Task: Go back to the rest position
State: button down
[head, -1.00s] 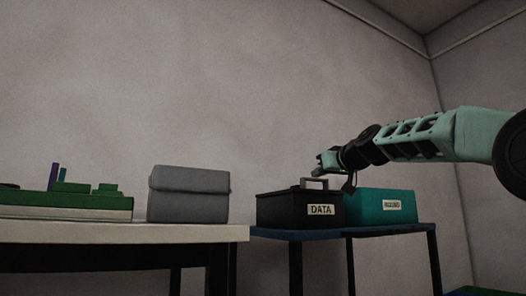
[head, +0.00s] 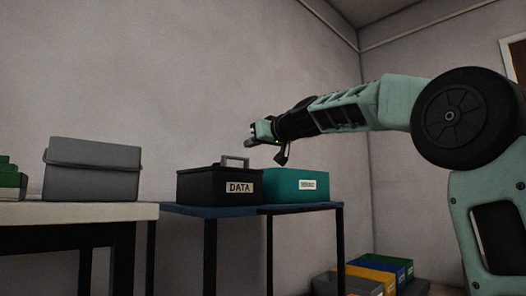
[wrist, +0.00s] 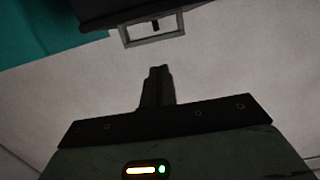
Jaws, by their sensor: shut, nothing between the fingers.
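My gripper (head: 256,132) is on my outstretched arm, above and behind the boxes on the blue table in the head view. In the wrist view its fingers (wrist: 157,88) are together with nothing between them. The black box labelled DATA (head: 205,190) stands upright below it with its grey handle raised. The handle also shows in the wrist view (wrist: 152,41), apart from the fingertips.
A teal box (head: 285,186) stands right of the black box on the blue table (head: 240,210). A grey box (head: 92,170) sits on the white table (head: 60,213) at left, beside a green object (head: 10,180). Coloured bins (head: 375,270) stand low at right.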

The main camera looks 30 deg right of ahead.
jog(key=shift+s+d+f+b, duration=0.15)
jog(key=shift+s+f+b, duration=0.1)
jog(key=shift+s, duration=0.45)
jog(key=shift+s+d+f+b, duration=0.1)
jog(key=shift+s+f, duration=0.1)
jog(key=shift+s, duration=0.45)
jog(key=shift+s+d+f+b, duration=0.15)
jog(key=shift+s+f+b, duration=0.1)
jog(key=shift+s, duration=0.45)
jog(key=shift+a, duration=0.1)
